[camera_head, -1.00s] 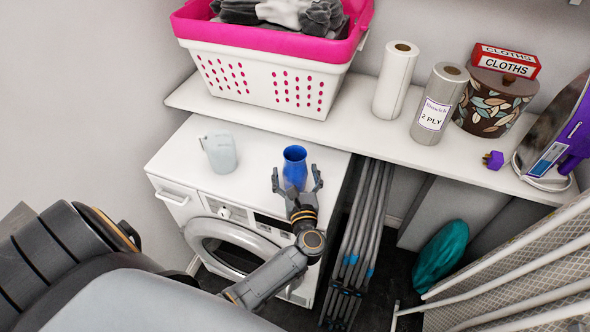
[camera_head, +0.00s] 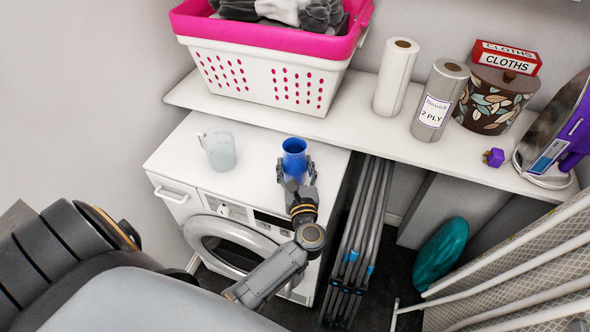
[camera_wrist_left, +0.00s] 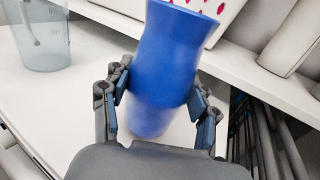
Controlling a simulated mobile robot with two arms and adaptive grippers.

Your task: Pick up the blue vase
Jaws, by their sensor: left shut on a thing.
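The blue vase (camera_head: 294,158) stands upright near the front right of the white dryer top (camera_head: 255,160). My left gripper (camera_head: 297,175) reaches it from the front, with one finger on each side of its body. The left wrist view shows the vase (camera_wrist_left: 165,70) between the two fingers of my left gripper (camera_wrist_left: 158,105), which is shut on it. The vase's lower part is partly hidden by the gripper. I cannot tell whether its base touches the dryer top. My right gripper is not in view.
A pale translucent jug (camera_head: 219,150) stands left of the vase on the dryer. Behind is a white shelf (camera_head: 345,122) with a pink and white laundry basket (camera_head: 265,80), paper rolls (camera_head: 397,78) and a patterned tin (camera_head: 490,102). Folded grey racks (camera_head: 360,230) stand right of the dryer.

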